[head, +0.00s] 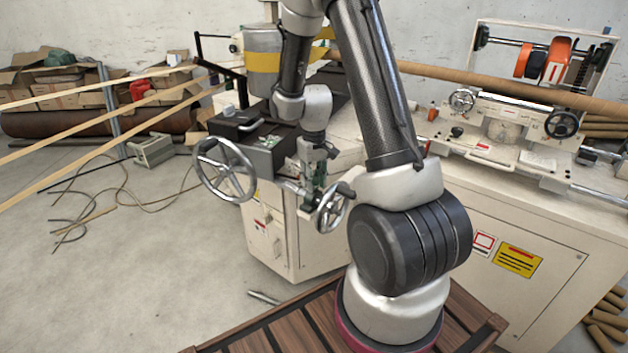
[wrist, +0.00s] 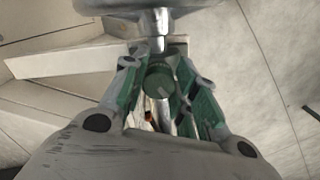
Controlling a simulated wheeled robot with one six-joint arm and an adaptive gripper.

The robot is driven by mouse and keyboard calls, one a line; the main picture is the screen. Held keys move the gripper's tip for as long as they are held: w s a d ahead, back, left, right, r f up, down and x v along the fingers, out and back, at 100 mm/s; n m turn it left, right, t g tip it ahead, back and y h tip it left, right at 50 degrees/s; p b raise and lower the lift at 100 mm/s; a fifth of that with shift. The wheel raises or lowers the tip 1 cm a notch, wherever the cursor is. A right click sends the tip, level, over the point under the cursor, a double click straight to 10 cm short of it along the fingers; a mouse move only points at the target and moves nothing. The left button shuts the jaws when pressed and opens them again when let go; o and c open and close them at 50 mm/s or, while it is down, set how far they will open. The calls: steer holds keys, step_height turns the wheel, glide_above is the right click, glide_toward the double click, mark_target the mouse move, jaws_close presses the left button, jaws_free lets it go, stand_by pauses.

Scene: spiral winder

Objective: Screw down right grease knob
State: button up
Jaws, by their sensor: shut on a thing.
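In the wrist view, the two green-padded fingers of my gripper (wrist: 158,64) are closed in from both sides on a round dark green grease knob (wrist: 158,84). The knob sits between the fingers, below a shiny metal shaft. In the head view, my gripper (head: 318,178) points down at the front of the winder, between a large handwheel (head: 225,169) and a smaller handwheel (head: 333,208). The knob is hidden there by my gripper, and its thread cannot be seen.
The smaller handwheel's rim (wrist: 150,6) crosses the top of the wrist view, close beyond the fingers. The winder's cream cabinet (head: 272,235) stands below my gripper. A second machine bench (head: 530,265) fills the right.

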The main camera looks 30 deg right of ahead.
steer(key=m, duration=0.5)
steer(key=shift+a+m, duration=0.1)
steer(key=shift+m, duration=0.2)
steer(key=m, duration=0.4)
steer(key=shift+w+m, duration=0.1)
steer(key=shift+m, duration=0.2)
steer(key=m, duration=0.4)
steer(key=shift+w+a, duration=0.1)
steer(key=shift+w+m, duration=0.1)
steer(key=shift+m, duration=2.6)
steer(key=o, duration=1)
steer(key=shift+r, duration=0.1)
